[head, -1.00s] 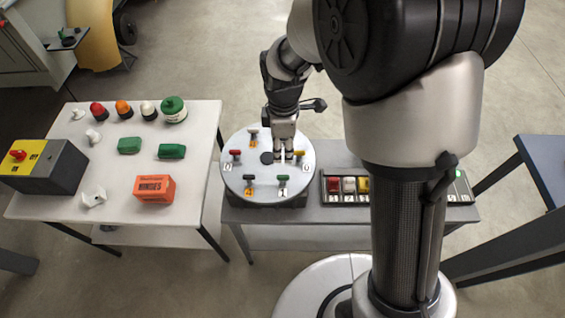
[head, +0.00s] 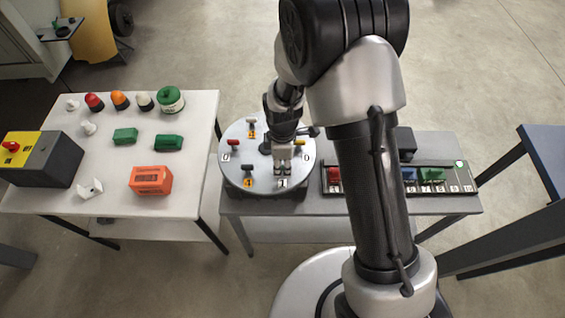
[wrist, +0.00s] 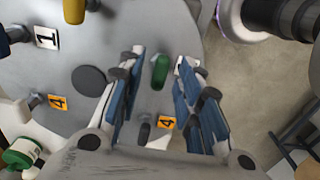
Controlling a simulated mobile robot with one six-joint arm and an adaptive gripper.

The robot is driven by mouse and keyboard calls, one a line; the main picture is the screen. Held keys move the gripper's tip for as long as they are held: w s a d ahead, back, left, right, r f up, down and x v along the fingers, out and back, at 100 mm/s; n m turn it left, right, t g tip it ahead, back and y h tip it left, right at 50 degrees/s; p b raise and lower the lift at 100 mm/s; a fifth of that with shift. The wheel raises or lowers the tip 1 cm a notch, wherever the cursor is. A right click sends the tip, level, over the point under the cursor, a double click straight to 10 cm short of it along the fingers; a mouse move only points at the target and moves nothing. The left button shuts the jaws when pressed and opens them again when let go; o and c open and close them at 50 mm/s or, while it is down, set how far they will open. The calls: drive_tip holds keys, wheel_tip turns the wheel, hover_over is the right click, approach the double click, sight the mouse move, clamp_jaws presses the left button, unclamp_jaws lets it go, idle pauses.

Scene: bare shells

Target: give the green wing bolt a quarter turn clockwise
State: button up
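The green wing bolt (wrist: 159,72) shows in the wrist view as a rounded, upright wing on the grey round plate (head: 237,176). My gripper (wrist: 160,64) is open, with one blue-padded finger on each side of the bolt and a visible gap to each. I cannot tell how deep the fingertips reach. In the head view my gripper (head: 283,168) is over the front part of the plate and hides the green bolt. A white label (head: 283,183) marked 1 shows just in front of it.
The plate also carries a red bolt (head: 233,143), a black bolt (head: 247,169), a yellow bolt (head: 299,143) and a dark central disc (wrist: 89,80). A panel of coloured parts (head: 459,180) lies to the right. A white table (head: 112,180) with several objects stands left.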

drive_tip(key=shift+c, duration=0.5)
clamp_jaws()
drive_tip(key=shift+m, duration=0.3)
drive_tip(key=m, duration=0.3)
drive_tip(key=shift+b, duration=0.35)
drive_tip(key=m, duration=0.5)
drive_tip(key=shift+b, duration=0.3)
drive_tip(key=m, duration=0.8)
drive_tip(key=shift+m+b, duration=0.3)
drive_tip(key=shift+b, duration=0.05)
drive_tip(key=shift+m, duration=0.3)
